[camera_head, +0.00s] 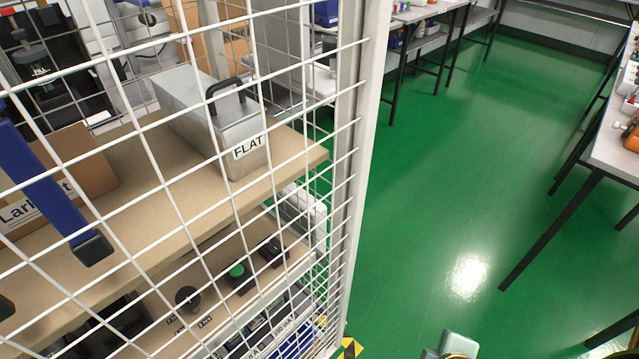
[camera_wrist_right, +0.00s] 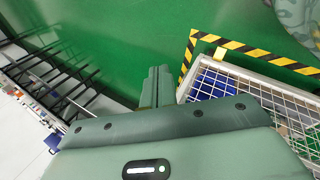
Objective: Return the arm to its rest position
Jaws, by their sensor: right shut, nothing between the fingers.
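My right gripper (camera_wrist_right: 157,72) shows in the right wrist view as two grey-green fingers held together, with nothing between them. It points out over the open green floor, beside the corner of a white wire-mesh cage (camera_wrist_right: 270,88). The fingers look close to the cage corner in the picture, but I cannot tell the distance. In the head view only a small grey-green and brass part at the bottom edge shows, likely mine. My left gripper is not in view.
In the head view the mesh cage (camera_head: 352,150) fills the left, with a shelf (camera_head: 140,235) holding a metal box marked FLAT (camera_head: 215,120). Yellow-black floor tape (camera_head: 350,348) lies by its foot. A bench (camera_head: 612,150) stands at the right; green floor (camera_head: 440,190) between is clear.

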